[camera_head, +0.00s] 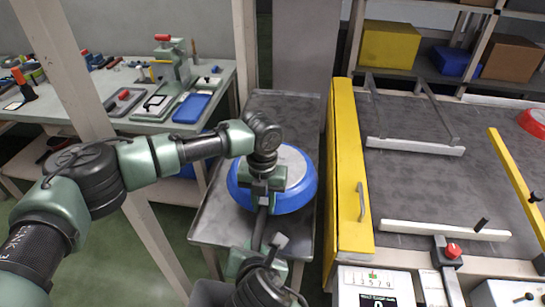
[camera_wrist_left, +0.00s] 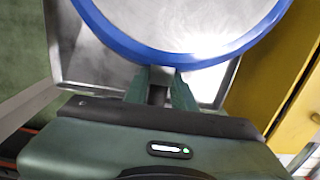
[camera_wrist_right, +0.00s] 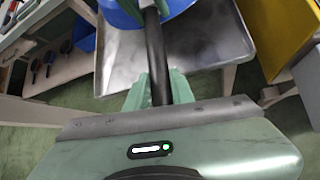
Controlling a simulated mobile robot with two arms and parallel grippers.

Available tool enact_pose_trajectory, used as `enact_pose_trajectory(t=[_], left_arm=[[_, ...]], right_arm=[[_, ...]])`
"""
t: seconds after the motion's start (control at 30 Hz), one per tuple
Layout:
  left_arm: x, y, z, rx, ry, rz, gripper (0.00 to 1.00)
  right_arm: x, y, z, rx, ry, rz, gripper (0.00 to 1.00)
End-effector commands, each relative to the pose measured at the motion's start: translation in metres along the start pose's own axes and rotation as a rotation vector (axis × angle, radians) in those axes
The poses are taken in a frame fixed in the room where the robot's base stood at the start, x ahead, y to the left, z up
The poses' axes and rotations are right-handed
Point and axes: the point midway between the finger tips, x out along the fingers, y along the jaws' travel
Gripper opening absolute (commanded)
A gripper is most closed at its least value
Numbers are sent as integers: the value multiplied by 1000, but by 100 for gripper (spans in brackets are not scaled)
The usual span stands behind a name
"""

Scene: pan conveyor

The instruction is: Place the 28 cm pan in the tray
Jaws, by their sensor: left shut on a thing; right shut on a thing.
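A blue pan (camera_head: 300,190) with a pale inside and dark handle (camera_head: 261,222) is over the grey metal tray (camera_head: 213,232); I cannot tell whether its base touches the tray. My left gripper (camera_head: 264,186) is shut at the handle's base beside the rim. The left wrist view shows its fingers (camera_wrist_left: 160,88) just below the blue rim (camera_wrist_left: 150,53). My right gripper (camera_head: 257,250) is shut on the handle nearer to me. The right wrist view shows its fingers (camera_wrist_right: 158,88) around the black handle (camera_wrist_right: 154,45). No size mark is legible on the pan.
A yellow barrier (camera_head: 349,170) stands right of the tray, beside a dark conveyor surface (camera_head: 420,190) with white bars and a red pan (camera_head: 534,122) at the far right. A workbench (camera_head: 140,125) with tools is at left. A pale post (camera_head: 110,150) stands behind my left arm.

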Motion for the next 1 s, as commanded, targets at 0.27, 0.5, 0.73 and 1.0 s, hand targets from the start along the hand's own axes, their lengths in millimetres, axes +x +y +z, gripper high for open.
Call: enact_pose_trajectory(t=[0.27,0.5,0.73,1.0], left_arm=[[-2,0,2,0,-6,-1,0],[0,0,2,0,-5,-2,0],[9,0,2,0,-5,-2,0],[25,0,2,0,-5,-2,0]], right_arm=[[2,-2,-2,-1,2,-6,0],[3,-3,-3,-1,3,-6,0],[9,-5,-9,-1,3,-6,0],[20,-10,-20,-1,3,-6,0]])
